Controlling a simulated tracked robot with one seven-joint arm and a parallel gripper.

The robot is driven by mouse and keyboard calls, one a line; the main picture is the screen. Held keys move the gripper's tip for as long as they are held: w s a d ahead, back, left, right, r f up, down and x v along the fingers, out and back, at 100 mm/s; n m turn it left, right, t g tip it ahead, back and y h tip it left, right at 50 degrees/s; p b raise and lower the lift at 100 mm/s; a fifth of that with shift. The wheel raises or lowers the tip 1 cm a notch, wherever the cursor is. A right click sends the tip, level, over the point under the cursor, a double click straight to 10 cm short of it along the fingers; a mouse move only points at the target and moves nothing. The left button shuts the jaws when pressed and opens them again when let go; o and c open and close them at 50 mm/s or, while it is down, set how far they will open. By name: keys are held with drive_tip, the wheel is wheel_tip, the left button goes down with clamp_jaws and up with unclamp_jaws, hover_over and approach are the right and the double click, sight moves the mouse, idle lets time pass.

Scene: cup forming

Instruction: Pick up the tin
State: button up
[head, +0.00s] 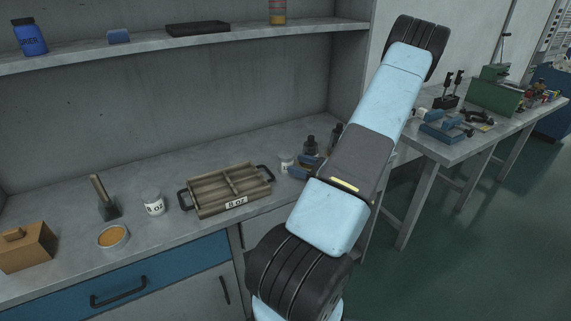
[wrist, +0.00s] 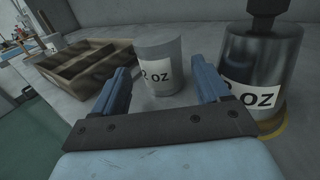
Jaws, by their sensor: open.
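A small grey tin (wrist: 160,62) with a white label ending in "OZ" stands upright on the bench in the wrist view. It also shows in the head view (head: 286,162), right of the wooden tray. My gripper (wrist: 166,78) is open, and the tin shows in the gap between its two blue fingers. No grip on the tin is seen. In the head view, my gripper (head: 303,166) is beside the tin's right side, partly hidden by my arm. A similar white-labelled tin (head: 153,203) stands left of the tray.
A shiny "OZ" cylinder (wrist: 262,62) with a dark top stands close to the right finger. The divided wooden tray (head: 206,195) is beyond the tin. A round pan (head: 113,238), a wooden block (head: 27,247) and a scraper-like tool (head: 106,200) are at left.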

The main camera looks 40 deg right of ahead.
sight(281, 158)
drive_tip(key=shift+x, duration=3.85)
drive_tip(key=shift+r, duration=0.2)
drive_tip(key=c, duration=0.8)
